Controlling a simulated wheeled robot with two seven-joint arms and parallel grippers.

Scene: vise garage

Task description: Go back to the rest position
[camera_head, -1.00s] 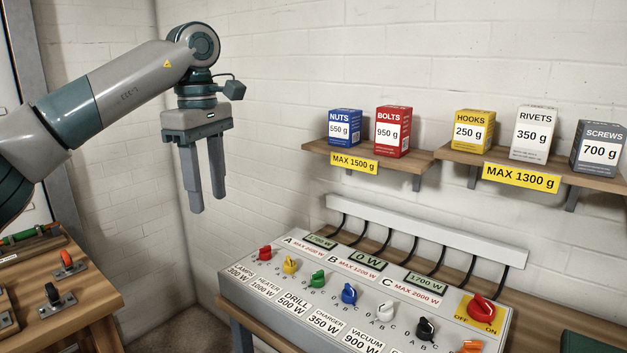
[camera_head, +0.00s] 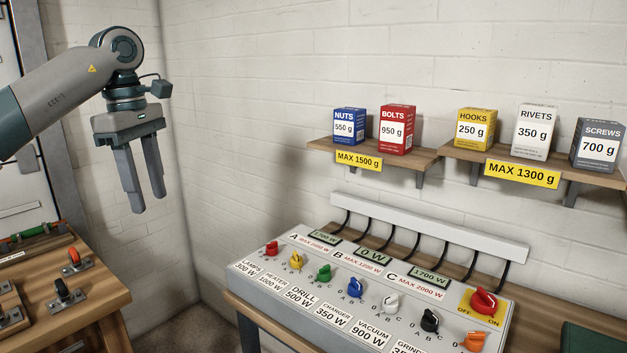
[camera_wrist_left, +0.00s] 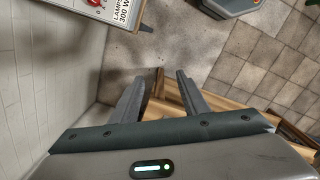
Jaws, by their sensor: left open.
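My left gripper (camera_head: 145,207) hangs at the upper left of the head view, fingers pointing down. It is open and empty, with a clear gap between the fingers. It is in front of the white brick wall, above and between the wooden bench and the control panel, touching nothing. In the left wrist view the two fingers (camera_wrist_left: 161,80) are apart, with floor and a wooden edge below them. My right gripper is in neither view.
A control panel (camera_head: 262,270) with coloured knobs stands at lower middle. Two wall shelves (camera_head: 428,157) hold several labelled boxes. A wooden bench (camera_head: 105,292) with toggle clamps stands at lower left. Tiled floor (camera_wrist_left: 225,55) shows in the wrist view. The space before the wall is free.

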